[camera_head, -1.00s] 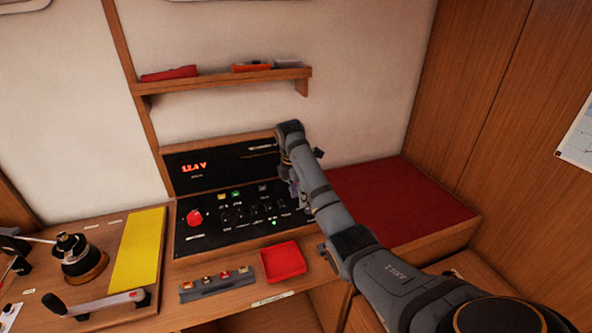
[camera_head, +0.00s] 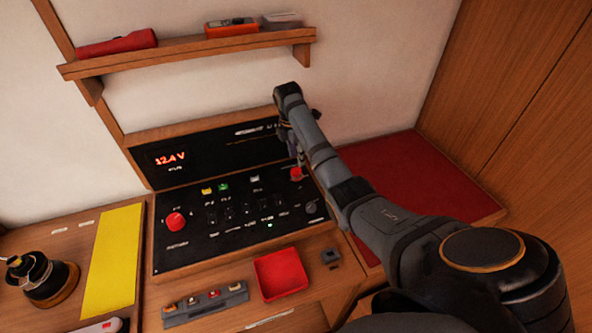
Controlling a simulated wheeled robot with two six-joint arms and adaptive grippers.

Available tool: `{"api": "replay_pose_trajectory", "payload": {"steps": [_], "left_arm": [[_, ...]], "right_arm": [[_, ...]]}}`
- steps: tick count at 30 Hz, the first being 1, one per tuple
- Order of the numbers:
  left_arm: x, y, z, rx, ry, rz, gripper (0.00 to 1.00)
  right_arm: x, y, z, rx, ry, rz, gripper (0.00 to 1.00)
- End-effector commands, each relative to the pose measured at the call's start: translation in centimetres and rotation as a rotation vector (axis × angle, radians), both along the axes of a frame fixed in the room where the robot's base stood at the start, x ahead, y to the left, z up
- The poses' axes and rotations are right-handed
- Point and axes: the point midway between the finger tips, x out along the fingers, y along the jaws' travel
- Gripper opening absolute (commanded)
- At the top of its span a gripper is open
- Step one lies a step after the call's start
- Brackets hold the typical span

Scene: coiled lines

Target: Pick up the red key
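A small red piece (camera_head: 296,173), perhaps the red key, shows at the upper right of the black switch panel (camera_head: 200,240). My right gripper (camera_head: 294,156) points down just above it, small and dark and partly hidden by my arm. I cannot tell whether its fingers touch or hold the red piece, or whether they are open. A larger round red knob (camera_head: 175,221) sits at the panel's left. My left gripper is not in view.
A red square tray (camera_head: 281,275), a grey rack (camera_head: 205,303) with small coloured pieces and a small grey block (camera_head: 330,257) are in front of the panel. A shelf (camera_head: 180,58) hangs above. My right arm covers part of the dark red surface (camera_head: 415,185).

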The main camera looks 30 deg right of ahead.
Motion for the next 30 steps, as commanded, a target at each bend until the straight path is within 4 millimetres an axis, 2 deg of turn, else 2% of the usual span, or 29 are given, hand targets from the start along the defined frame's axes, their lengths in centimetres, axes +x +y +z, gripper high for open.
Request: {"api": "replay_pose_trajectory", "payload": {"steps": [5,7,10,15,19,23,30], "left_arm": [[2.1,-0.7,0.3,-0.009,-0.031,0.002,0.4],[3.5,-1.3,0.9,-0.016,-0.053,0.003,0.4],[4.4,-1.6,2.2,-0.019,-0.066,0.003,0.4],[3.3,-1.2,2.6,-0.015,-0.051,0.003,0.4],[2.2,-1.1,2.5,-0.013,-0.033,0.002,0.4],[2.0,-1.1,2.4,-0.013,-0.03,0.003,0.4],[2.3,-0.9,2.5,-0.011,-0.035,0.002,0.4]], "right_arm": [[0.0,0.0,-0.6,0.0,-0.001,0.0,0.4],[-0.1,0.2,-1.0,0.001,0.002,0.001,0.4],[-0.3,0.7,-2.5,0.002,0.004,0.001,0.4],[-0.3,0.6,-5.2,0.0,0.001,-0.001,0.4],[-0.3,0.5,-5.9,-0.001,-0.001,-0.001,0.4],[-0.3,0.5,-5.9,0.0,-0.002,-0.001,0.4],[-0.3,0.5,-5.9,0.0,-0.002,0.0,0.1]]}}
